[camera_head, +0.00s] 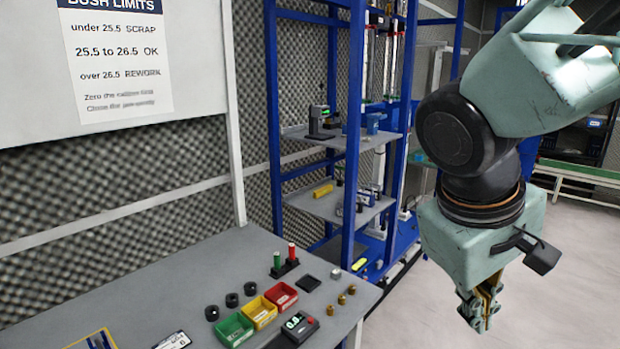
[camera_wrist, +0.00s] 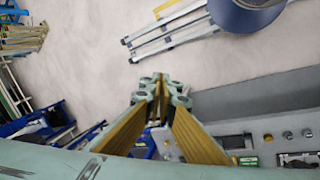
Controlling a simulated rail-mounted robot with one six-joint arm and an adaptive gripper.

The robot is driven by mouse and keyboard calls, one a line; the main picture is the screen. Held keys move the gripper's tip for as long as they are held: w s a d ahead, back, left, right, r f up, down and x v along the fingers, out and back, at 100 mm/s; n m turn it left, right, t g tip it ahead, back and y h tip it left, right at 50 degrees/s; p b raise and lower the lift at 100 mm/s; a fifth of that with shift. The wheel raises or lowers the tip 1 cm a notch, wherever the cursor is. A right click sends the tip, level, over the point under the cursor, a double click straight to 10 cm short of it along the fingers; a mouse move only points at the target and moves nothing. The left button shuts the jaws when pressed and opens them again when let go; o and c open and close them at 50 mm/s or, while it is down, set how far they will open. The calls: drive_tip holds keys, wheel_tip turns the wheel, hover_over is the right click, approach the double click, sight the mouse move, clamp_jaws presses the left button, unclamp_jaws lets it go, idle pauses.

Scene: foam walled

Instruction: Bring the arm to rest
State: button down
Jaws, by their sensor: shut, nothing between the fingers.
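My gripper (camera_head: 483,306) hangs at the right of the head view, pointing down beside the right end of the grey bench, over the pale floor. Its fingers are together with nothing between them. In the wrist view my gripper (camera_wrist: 162,84) shows from behind, with yellow-brown finger pads meeting at the tips. My arm reaches in from the upper right and bends down to the gripper.
The grey bench (camera_head: 165,285) holds green (camera_head: 233,330), yellow (camera_head: 259,312) and red (camera_head: 281,296) bins, black rings, brass bushes and a small display (camera_head: 299,327). A blue shelf rack (camera_head: 356,130) stands behind. A blue-topped stool (camera_wrist: 247,15) stands on open floor.

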drive_tip(key=s+a+r+m+t+y, duration=0.1)
drive_tip(key=s+a+r+m+y, duration=0.1)
drive_tip(key=s, duration=0.4)
drive_tip(key=s+a+r+m+y, duration=0.1)
drive_tip(key=s+a+r, duration=0.1)
drive_tip(key=s, duration=0.4)
drive_tip(key=shift+s+a+r+m+t+y, duration=0.4)
drive_tip(key=shift+a, duration=0.25)
